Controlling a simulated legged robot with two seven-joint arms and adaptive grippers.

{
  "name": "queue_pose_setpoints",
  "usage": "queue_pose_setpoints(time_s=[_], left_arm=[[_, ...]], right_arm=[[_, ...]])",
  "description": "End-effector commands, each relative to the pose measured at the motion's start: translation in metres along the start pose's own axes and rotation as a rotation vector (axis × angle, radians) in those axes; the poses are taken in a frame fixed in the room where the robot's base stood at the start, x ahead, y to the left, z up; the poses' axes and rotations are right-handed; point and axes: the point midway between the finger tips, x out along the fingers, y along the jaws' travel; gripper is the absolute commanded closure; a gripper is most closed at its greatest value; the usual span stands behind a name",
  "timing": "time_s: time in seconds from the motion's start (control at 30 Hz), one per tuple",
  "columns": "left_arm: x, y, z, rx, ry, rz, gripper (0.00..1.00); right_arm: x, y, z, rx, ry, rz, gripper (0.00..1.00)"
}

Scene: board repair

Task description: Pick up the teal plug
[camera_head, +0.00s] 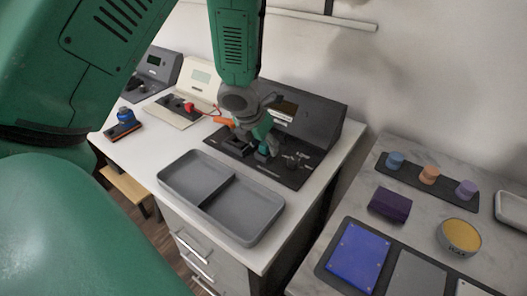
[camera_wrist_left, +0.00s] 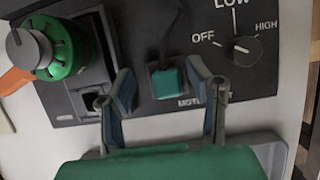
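The teal plug (camera_wrist_left: 168,83) sits in a dark socket on the grey motor panel (camera_wrist_left: 250,82), with a dark cable running up from it. In the wrist view it lies between the two fingers of my left gripper (camera_wrist_left: 166,92), with a gap on each side. The left gripper is open and holds nothing. In the head view the left gripper (camera_head: 262,146) is low over the dark panel, and the teal plug (camera_head: 262,153) shows partly at its fingertips. My right gripper is not in view.
A green round part (camera_wrist_left: 62,58) with a grey knob is left of the fingers. A speed dial (camera_wrist_left: 243,50) is to the right. A grey two-part tray (camera_head: 250,208) stands in front of the panel. A second table (camera_head: 385,215) at right holds coloured parts.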

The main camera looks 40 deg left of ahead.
Motion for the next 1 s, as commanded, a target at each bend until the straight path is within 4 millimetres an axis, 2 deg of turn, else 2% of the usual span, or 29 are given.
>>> queue_pose_setpoints(time_s=[0.17, 0.2, 0.27, 0.3, 0.33, 0.63, 0.73, 1.0], left_arm=[[-0.001, -0.001, 0.001, 0.002, -0.001, 0.003, 0.55], [-0.001, -0.001, 0.001, 0.002, -0.001, 0.003, 0.59], [0.000, 0.000, 0.000, 0.001, -0.001, 0.002, 0.80], [0.000, 0.001, 0.000, 0.001, 0.000, 0.001, 0.94], [0.001, 0.001, 0.000, 0.001, 0.000, 0.000, 1.00], [0.001, 0.001, 0.000, 0.001, 0.002, 0.000, 1.00], [-0.005, 0.001, 0.003, 0.002, 0.002, 0.001, 1.00], [-0.058, 0.001, 0.024, 0.000, -0.003, -0.001, 1.00]], right_arm=[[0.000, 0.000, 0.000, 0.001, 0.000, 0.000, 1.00], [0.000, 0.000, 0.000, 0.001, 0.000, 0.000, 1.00], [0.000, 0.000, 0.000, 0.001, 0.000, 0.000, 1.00], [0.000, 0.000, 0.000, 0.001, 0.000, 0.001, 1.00], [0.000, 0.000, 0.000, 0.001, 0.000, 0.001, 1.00], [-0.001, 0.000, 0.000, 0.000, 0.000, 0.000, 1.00], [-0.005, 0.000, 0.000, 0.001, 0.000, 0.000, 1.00], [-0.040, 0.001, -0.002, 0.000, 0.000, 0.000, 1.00]])
